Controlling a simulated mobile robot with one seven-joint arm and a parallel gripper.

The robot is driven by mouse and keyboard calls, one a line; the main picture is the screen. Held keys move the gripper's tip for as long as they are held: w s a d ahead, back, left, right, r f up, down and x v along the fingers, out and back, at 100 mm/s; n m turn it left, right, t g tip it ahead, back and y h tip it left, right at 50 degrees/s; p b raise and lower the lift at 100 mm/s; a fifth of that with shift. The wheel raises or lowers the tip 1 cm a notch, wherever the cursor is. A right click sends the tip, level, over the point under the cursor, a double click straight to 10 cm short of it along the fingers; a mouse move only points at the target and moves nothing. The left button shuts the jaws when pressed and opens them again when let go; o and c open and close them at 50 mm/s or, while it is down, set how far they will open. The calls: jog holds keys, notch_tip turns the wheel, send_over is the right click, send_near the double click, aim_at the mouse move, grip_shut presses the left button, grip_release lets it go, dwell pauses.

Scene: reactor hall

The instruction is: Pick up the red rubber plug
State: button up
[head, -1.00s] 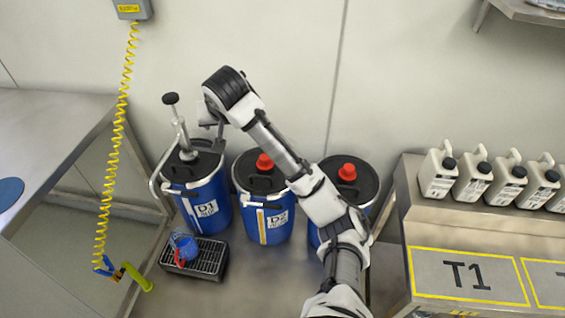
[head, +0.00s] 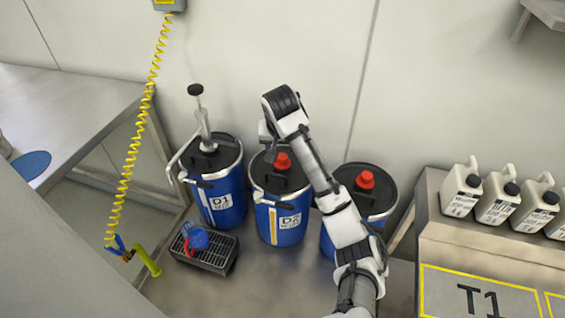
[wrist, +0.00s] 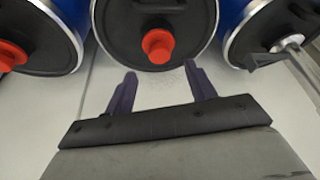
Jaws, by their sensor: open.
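A red plug (head: 282,160) stands in the black lid of the blue drum D2 (head: 282,222); it shows in the wrist view (wrist: 158,45) beyond the fingertips, near the middle. A similar red plug (head: 365,180) sits in the lid of the drum to the right, and in the wrist view (wrist: 10,56) at the left edge. My gripper (wrist: 158,86) is open and empty, its two dark fingers apart. In the head view it is over the back of drum D2, its fingers hard to make out. No finger touches a plug in the wrist view.
Drum D1 (head: 222,208) carries a tall hand pump (head: 204,125). A grated black tray (head: 217,255) with a blue item (head: 196,238) is in front. A yellow coiled hose (head: 135,130) hangs at left. White jugs (head: 497,207) stand on the right bench.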

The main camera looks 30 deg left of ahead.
aim_at(282, 156)
jog(key=shift+p+x, duration=0.8)
jog(key=shift+x, duration=1.9)
jog(key=shift+s, duration=0.1)
jog(key=c, duration=1)
jog(key=shift+r, duration=0.1)
jog(key=shift+c, duration=0.2)
